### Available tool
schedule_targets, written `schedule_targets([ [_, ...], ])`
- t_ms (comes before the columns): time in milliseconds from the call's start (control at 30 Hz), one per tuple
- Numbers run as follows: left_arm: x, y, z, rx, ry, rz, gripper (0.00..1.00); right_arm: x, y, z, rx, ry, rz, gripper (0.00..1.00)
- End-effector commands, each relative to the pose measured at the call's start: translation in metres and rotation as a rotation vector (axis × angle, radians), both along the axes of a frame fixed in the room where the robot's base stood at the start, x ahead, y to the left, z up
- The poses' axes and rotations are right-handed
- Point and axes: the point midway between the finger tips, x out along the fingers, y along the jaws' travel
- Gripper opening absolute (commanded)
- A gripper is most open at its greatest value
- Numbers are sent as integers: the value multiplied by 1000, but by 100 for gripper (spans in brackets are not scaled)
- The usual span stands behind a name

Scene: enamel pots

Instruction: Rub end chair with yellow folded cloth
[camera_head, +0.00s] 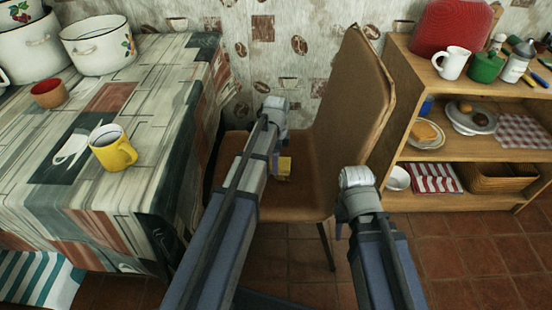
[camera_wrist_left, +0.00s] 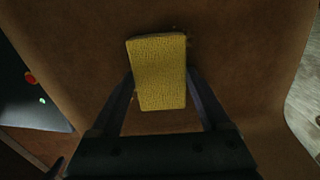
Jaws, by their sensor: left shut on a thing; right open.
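The yellow folded cloth (camera_wrist_left: 158,72) is a small, textured block between the two fingers of my left gripper (camera_wrist_left: 159,90), which is shut on it. In the head view, part of the cloth (camera_head: 284,167) shows over the seat of the brown chair (camera_head: 305,190). My left arm hides most of its gripper there. The chair seat fills most of the left wrist view behind the cloth; whether they touch is unclear. My right gripper (camera_head: 343,226) is open, low at the chair's front right, mostly hidden by its own arm.
A table with a patterned cloth (camera_head: 180,85) stands left of the chair, holding a yellow mug (camera_head: 114,148), a reddish cup (camera_head: 49,93) and white pots (camera_head: 98,45). A wooden shelf (camera_head: 440,185) with dishes stands at right. Tiled floor (camera_head: 450,255) is open in front of it.

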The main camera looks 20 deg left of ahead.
Motion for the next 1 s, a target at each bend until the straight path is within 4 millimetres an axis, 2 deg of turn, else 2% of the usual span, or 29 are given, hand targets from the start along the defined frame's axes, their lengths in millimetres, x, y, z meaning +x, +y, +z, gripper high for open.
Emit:
schedule_targets([
  [300, -28, -9, -2, -1, 2, -1, 36, 0, 0, -2, 0, 0, 0, 50],
  [667, -37, -11, -3, -2, 5, -1, 36, 0, 0, -3, 0, 0, 0, 50],
  [1000, -62, -19, -1, -2, 5, -1, 36, 0, 0, -1, 0, 0, 0, 50],
])
